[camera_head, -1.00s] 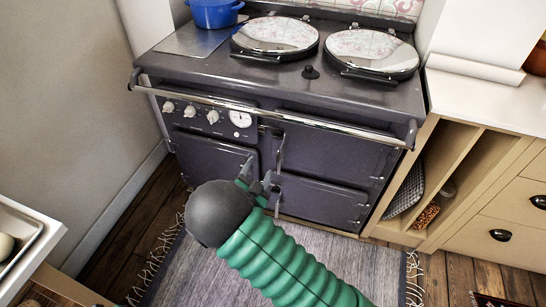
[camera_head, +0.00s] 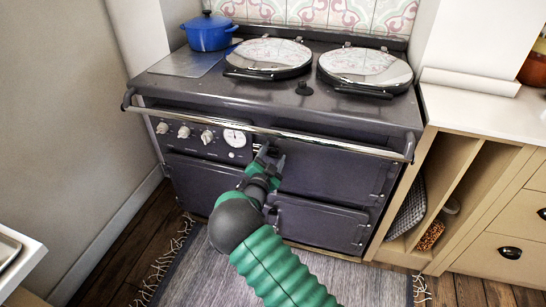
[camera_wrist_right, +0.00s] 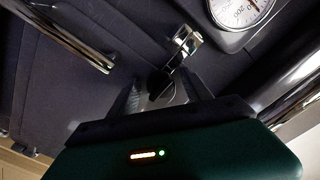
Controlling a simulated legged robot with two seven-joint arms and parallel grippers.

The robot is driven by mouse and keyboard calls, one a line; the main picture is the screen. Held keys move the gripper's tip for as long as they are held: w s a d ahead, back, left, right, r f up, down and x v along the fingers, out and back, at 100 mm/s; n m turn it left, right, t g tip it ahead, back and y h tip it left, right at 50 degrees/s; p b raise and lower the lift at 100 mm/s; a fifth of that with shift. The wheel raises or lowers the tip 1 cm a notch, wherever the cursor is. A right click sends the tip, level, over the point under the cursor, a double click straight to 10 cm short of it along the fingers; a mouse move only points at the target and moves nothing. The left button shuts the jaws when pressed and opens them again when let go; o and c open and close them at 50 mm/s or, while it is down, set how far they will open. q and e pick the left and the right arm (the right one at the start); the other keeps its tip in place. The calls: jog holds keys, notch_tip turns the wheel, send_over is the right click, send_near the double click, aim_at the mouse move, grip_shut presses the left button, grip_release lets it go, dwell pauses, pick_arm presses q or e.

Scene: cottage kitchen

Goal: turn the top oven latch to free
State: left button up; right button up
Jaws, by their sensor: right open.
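The top oven latch (camera_wrist_right: 183,46) is a small chrome handle on the dark oven front, seen in the right wrist view just below the dial. Its lower, darker end reaches down between the fingers of my right gripper (camera_wrist_right: 158,95). The fingers are apart and I cannot tell whether either touches the latch. In the head view my right gripper (camera_head: 269,156) is at the left edge of the top oven door (camera_head: 333,172), below the chrome rail, and mostly covers the latch. My left gripper is not in view.
The chrome rail (camera_head: 330,144) runs across the oven front just above my gripper. Knobs (camera_head: 184,132) and a round dial (camera_head: 235,138) are to the left. A lower door (camera_head: 318,224) is below. A blue pot (camera_head: 209,33) stands on the stove top. The rug in front is clear.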

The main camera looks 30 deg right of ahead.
jog(key=shift+c, duration=0.5)
jog(key=shift+r, duration=0.1)
jog(key=c, duration=0.7)
grip_shut()
